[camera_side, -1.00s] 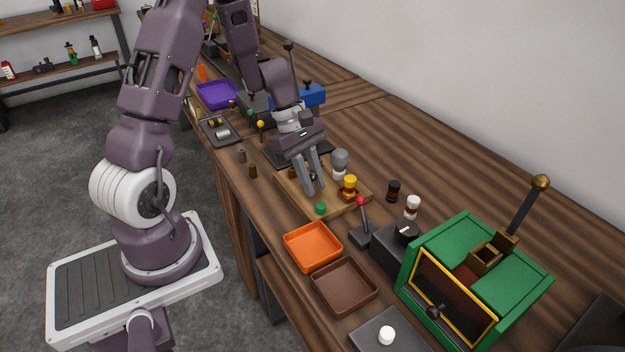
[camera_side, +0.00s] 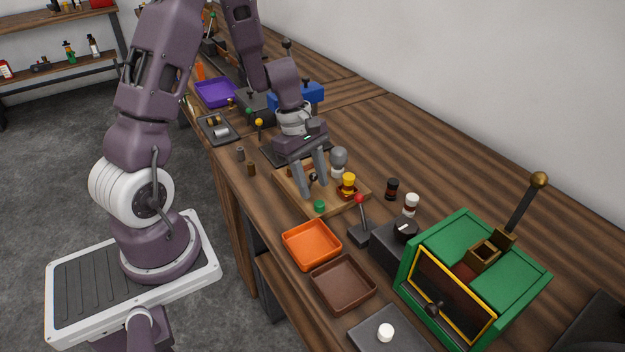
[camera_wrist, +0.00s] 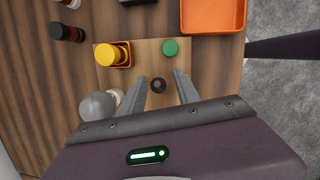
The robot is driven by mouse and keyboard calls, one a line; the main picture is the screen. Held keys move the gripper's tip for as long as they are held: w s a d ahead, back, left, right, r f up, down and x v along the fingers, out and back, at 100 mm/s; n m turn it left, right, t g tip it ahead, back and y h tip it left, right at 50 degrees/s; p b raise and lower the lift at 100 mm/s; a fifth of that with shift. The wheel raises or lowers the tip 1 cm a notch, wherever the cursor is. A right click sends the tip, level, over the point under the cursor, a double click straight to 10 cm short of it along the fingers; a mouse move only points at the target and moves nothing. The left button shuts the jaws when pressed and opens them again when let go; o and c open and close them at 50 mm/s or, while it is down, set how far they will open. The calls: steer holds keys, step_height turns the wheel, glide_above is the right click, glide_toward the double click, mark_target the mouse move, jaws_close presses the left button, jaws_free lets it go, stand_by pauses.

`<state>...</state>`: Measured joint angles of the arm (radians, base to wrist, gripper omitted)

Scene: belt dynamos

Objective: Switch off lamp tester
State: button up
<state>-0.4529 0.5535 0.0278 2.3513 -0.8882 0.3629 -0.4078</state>
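The lamp tester is a light wooden board (camera_side: 290,184) on the bench, also in the wrist view (camera_wrist: 142,52). It carries a grey bulb (camera_side: 339,158) on a white base, a yellow cap (camera_side: 348,181) in an orange-red holder, and a green button (camera_side: 320,206). A small dark round knob (camera_wrist: 158,86) stands on the board, mostly hidden in the side view. My gripper (camera_wrist: 160,77) is open and empty above the board, pointing down. Its fingers straddle the knob in the wrist view; I cannot tell whether they touch it. Whether the lamp is lit is unclear.
A red-tipped lever (camera_side: 360,215) and an orange tray (camera_side: 312,244) stand close to the board. A dark jar (camera_side: 392,188) and a brown tray (camera_side: 342,284) are nearby. A green box (camera_side: 475,280) stands at right.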

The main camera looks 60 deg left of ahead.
steer(key=v, duration=0.7)
steer(key=s+d+r+m+t, duration=0.1)
steer(key=s+d+r+m, duration=0.4)
steer(key=d+r+m, duration=0.45)
steer(key=s+d+r+m+t+y, duration=0.2)
steer(key=s+r+m, duration=0.3)
steer(key=s+m, duration=0.5)
steer(key=shift+s+d+r+t+y, duration=0.25)
steer(key=shift+s+d+t, duration=0.35)
steer(key=shift+s, duration=0.45)
